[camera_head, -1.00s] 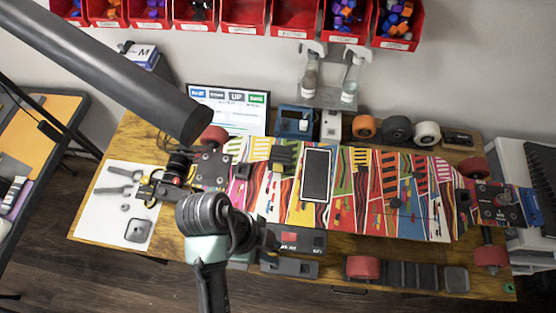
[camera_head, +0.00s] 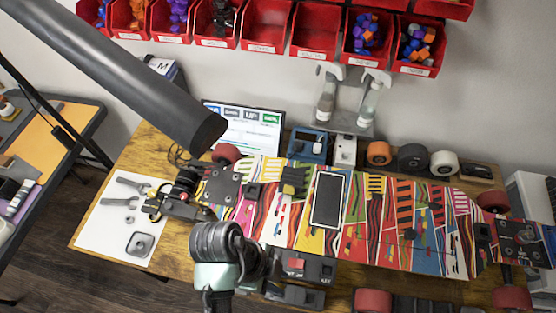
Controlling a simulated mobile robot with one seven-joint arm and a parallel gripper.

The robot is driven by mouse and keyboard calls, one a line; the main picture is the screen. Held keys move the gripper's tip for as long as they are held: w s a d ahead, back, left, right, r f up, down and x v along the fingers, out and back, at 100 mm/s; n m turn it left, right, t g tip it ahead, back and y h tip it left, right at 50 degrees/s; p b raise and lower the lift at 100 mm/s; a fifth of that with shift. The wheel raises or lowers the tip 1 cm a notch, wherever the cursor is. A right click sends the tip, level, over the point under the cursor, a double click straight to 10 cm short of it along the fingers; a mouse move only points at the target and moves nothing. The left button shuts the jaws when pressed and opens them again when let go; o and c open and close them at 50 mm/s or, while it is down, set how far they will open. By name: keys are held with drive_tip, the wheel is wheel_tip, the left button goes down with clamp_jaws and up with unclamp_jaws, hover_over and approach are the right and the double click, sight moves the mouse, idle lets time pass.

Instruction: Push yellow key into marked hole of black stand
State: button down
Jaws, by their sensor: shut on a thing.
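My gripper (camera_head: 264,263) is at the lower middle, at the end of my arm, partly hidden by my own wrist. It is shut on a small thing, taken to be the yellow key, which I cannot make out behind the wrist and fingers. A dark box with a red patch on top (camera_head: 308,268), probably the black stand, is just right of my gripper at the table's front. Its marked hole is too small to make out. I cannot tell whether the key touches the stand.
A colourful skateboard deck (camera_head: 400,225) with a tablet (camera_head: 328,200) spans the table behind the stand. A white mat with tools (camera_head: 118,225) lies left. Loose wheels (camera_head: 412,157) and spray bottles (camera_head: 370,98) stand behind. A dark tube (camera_head: 120,75) crosses the upper left.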

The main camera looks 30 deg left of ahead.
drive_tip(key=shift+f+b, duration=2.65)
drive_tip(key=shift+f, duration=1.8)
drive_tip(key=shift+f+b, duration=0.35)
drive_tip(key=shift+f, duration=1.4)
idle(0.3)
drive_tip(key=c, duration=0.6)
unclamp_jaws()
drive_tip(key=shift+r, duration=0.1)
drive_tip(key=shift+w, duration=0.1)
drive_tip(key=shift+c, duration=0.4)
drive_tip(key=shift+o, duration=0.4)
